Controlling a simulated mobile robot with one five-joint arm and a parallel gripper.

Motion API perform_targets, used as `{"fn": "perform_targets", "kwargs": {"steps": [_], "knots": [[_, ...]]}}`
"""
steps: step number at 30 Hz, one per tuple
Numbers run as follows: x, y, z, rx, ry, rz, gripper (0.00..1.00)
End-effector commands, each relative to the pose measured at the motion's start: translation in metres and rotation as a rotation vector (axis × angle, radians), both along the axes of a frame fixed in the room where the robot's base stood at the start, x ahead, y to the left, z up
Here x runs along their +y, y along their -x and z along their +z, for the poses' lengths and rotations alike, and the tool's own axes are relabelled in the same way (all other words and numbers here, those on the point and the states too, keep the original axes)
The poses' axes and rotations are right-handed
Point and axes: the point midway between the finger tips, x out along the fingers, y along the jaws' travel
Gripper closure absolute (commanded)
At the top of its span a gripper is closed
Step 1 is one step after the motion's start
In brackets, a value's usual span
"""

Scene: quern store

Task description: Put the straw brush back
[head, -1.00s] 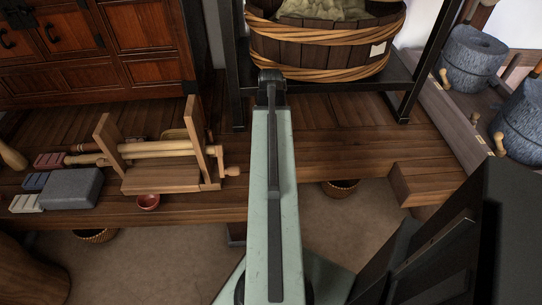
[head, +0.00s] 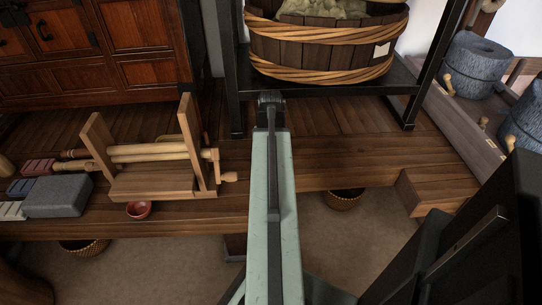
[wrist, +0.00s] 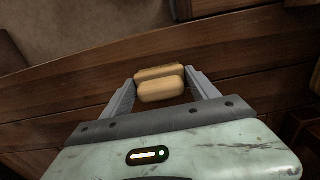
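My gripper (wrist: 160,84) shows in the wrist view with its two grey fingers closed on a tan, rounded thing, which looks like part of the straw brush (wrist: 161,89). It shows as two tan lumps, one behind the other, between the fingertips; the rest of it is hidden. Dark wooden planks lie beyond it. In the head view my pale green arm reaches forward over the plank floor, and neither the gripper nor the brush can be made out there.
A wooden frame with rollers (head: 150,182), a grey stone block (head: 58,196) and a small red bowl (head: 138,210) stand on the plank deck (head: 330,170) at left. A large tub (head: 320,49) sits on a black stand (head: 411,85). Blue-grey querns (head: 476,68) stand at right. Baskets (head: 343,199) sit below the deck edge.

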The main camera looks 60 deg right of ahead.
Motion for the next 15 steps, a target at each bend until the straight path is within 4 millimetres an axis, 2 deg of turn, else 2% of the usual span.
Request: {"fn": "perform_targets", "kwargs": {"steps": [1,2,11,15], "knots": [[0.0001,-0.0001,0.0002,0.0,0.0,0.0,0.16],[0.0001,-0.0001,0.0003,0.0,0.0,0.0,0.11],[0.0001,-0.0001,0.0008,0.0,0.0,0.0,0.11],[0.0001,-0.0002,0.0086,0.0,0.0,0.0,0.11]]}}
